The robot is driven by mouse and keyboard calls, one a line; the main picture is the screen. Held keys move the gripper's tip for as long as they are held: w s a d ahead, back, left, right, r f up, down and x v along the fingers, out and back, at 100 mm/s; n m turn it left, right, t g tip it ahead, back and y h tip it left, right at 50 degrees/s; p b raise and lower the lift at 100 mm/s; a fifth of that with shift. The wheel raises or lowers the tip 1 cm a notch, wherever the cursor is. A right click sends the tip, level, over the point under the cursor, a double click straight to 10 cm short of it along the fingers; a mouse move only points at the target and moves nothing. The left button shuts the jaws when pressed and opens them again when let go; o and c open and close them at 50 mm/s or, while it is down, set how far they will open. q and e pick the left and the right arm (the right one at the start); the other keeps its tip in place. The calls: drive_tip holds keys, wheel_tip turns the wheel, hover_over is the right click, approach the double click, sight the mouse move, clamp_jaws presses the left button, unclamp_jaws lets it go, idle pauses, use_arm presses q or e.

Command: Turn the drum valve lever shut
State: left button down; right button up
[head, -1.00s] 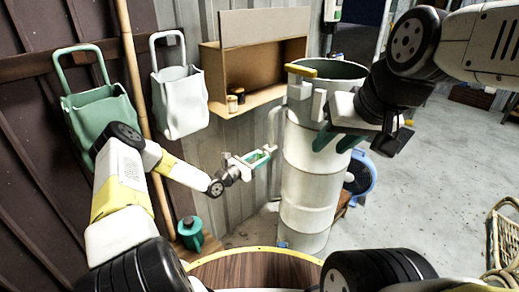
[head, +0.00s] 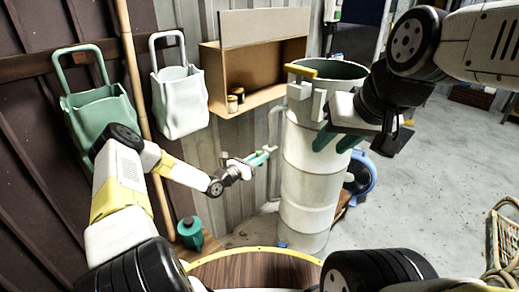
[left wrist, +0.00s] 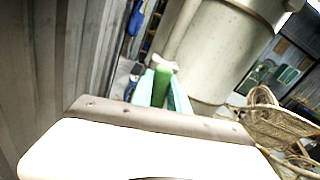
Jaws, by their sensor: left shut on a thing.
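The pale drum (head: 307,185) stands upright in the middle of the head view, with a thin pale pipe (head: 275,180) just left of it. My left gripper (head: 262,157) is at this pipe, left of the drum. In the left wrist view its teal fingers (left wrist: 163,95) are shut on a green lever (left wrist: 160,86), with a white fitting (left wrist: 163,65) at its far end. In the head view the lever is hard to tell from the fingers. My right gripper (head: 337,142) is in front of the drum's upper right side, its green fingers apart and nothing seen between them.
A wooden box shelf (head: 255,75) with small jars hangs on the wall behind. Green (head: 100,115) and white (head: 180,100) bags hang at left. A green canister (head: 190,232) stands low. A round wooden table (head: 255,270) is in front.

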use_arm(q)
drive_tip(key=n, duration=0.4)
drive_tip(key=shift+w+a+f+n, duration=0.1)
drive_tip(key=shift+a+n, duration=0.05)
drive_tip(key=shift+n, duration=0.15)
drive_tip(key=n, duration=0.3)
drive_tip(key=shift+w+n, duration=0.1)
drive_tip(key=shift+n, duration=0.3)
drive_tip(key=n, duration=0.4)
drive_tip(key=shift+a+f, duration=0.1)
drive_tip(key=shift+f, duration=0.05)
drive_tip(key=shift+f+n, duration=0.15)
drive_tip(key=shift+n, duration=1.55)
drive_tip(key=c, duration=1.3)
unclamp_jaws()
